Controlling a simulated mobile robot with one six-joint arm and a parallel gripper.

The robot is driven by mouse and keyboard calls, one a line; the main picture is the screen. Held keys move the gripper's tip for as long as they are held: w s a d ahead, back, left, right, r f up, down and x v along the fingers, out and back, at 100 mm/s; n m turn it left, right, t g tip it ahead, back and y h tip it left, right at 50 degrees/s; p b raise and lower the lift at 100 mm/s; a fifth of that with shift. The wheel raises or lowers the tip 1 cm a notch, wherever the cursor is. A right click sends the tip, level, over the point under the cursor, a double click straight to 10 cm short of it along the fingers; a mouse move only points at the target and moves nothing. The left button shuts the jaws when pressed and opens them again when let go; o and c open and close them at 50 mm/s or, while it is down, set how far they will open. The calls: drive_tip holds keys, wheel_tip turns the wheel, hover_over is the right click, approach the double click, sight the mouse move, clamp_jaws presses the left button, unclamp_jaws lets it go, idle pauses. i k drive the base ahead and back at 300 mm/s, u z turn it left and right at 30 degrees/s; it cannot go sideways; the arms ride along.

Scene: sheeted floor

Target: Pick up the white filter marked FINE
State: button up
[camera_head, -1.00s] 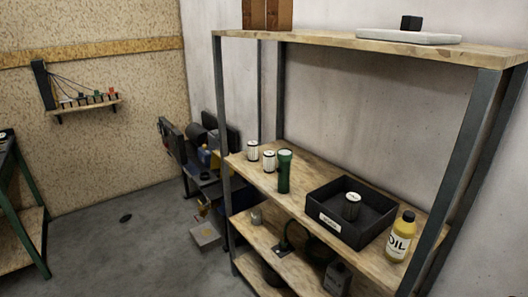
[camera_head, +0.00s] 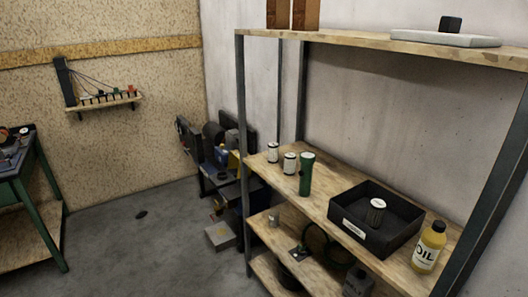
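Two small white cylinders with dark ends stand upright at the left end of the middle shelf: a rear white cylinder (camera_head: 273,153) and a front white cylinder (camera_head: 290,163). A third cylinder (camera_head: 376,212), pale with a white top, stands inside a black tray (camera_head: 349,229) on the same shelf. The markings on all three are too small to read, so I cannot tell which is FINE. The tray has a white label on its front whose text I cannot read. My gripper is not in view.
A green cylinder (camera_head: 306,174) stands right beside the front white one. A yellow oil bottle (camera_head: 429,247) stands right of the tray. Metal posts (camera_head: 243,150) frame the shelf (camera_head: 322,207). The floor (camera_head: 140,240) to the left is mostly open, with a green-legged bench (camera_head: 50,200) at far left.

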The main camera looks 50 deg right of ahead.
sight(273, 146)
drive_tip(key=i, duration=0.9)
drive_tip(key=z, duration=0.05)
